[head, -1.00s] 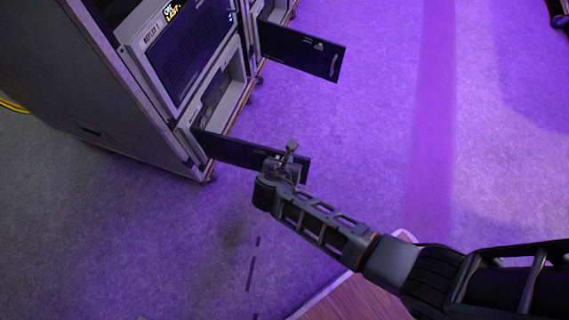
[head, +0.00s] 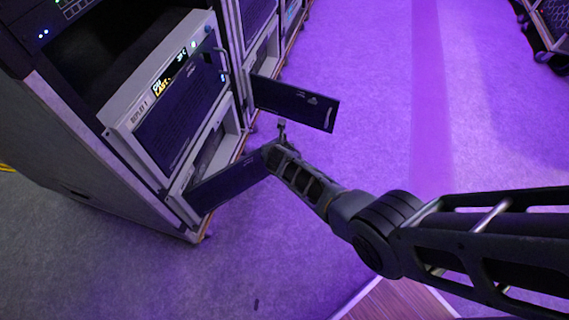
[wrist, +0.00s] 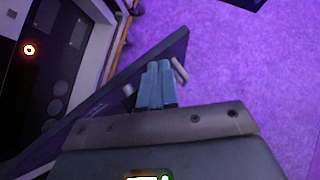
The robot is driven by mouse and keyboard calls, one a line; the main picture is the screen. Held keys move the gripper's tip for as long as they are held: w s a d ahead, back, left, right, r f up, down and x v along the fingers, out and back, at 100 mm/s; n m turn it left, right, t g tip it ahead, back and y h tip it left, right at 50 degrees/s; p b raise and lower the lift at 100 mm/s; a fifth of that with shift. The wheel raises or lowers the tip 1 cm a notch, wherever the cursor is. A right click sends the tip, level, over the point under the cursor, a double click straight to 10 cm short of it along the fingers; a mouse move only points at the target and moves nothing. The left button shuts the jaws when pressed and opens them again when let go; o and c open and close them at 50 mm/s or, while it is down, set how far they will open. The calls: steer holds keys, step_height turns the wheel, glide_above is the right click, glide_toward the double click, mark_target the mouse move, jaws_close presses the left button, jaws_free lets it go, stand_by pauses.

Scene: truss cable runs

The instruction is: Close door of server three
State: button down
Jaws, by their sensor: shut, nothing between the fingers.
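A dark, flat door (head: 228,185) hangs open at the bottom of the nearest rack, angled out from its open bay (head: 211,150). I cannot read a number marking it as server three. My gripper (head: 281,128) is at the door's free end, its fingers shut and empty. In the wrist view the shut fingers (wrist: 157,85) lie in front of the door panel (wrist: 112,92), close to or against it; I cannot tell if they touch. Pale handle-like pieces (wrist: 180,70) show on either side of the fingers. Part of the door is hidden behind my gripper.
A second open door (head: 293,101) sticks out from the neighbouring rack, just beyond my gripper. A unit with a lit display (head: 170,105) sits above the near bay. A dark case (head: 547,30) stands at the far right.

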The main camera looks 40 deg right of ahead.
steer(key=w+a+b, duration=0.3)
steer(key=w+b, duration=1.1)
steer(key=w, duration=0.4)
